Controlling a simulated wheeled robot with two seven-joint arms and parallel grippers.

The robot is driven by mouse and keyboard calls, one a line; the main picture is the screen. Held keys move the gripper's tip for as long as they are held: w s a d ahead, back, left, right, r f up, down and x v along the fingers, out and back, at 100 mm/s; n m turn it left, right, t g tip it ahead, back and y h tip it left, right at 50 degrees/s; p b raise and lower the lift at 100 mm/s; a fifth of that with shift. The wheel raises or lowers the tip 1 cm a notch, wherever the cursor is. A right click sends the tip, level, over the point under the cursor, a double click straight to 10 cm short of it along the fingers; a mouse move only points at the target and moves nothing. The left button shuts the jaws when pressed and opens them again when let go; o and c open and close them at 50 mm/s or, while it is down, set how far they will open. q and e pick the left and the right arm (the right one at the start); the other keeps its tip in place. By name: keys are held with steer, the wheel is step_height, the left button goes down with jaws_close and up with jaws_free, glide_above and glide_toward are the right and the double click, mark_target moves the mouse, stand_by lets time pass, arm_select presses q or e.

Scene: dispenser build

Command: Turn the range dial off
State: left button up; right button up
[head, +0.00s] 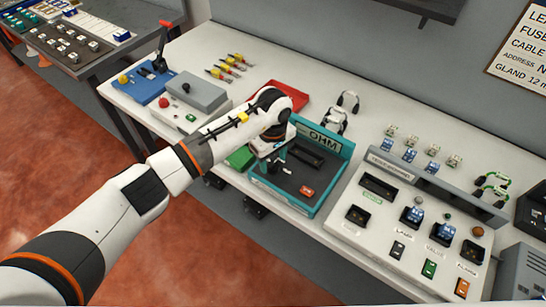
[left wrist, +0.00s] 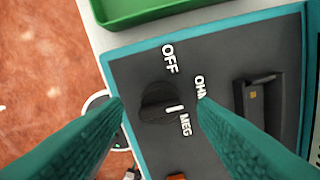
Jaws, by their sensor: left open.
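The range dial (left wrist: 155,100) is a round black knob with a white pointer mark, on the dark panel of the teal tester box marked OHM (head: 335,165). In the left wrist view the labels OFF (left wrist: 169,58), OHM (left wrist: 201,87) and MEG (left wrist: 185,124) stand around it. The white mark points toward MEG. My left gripper (left wrist: 158,104) is open, with one teal finger on each side of the dial; I cannot tell whether they touch it. In the head view my left gripper (head: 275,158) is over the box's left part and hides much of the dial. My right gripper is not in view.
A green tray (left wrist: 150,8) lies beside the box, and a red tray (head: 288,96) is behind my wrist. A dark slot with a probe-like piece (left wrist: 258,98) is right of the dial.

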arm_select(q)
steer(key=shift+f, duration=0.9)
steer(key=shift+c, duration=0.3)
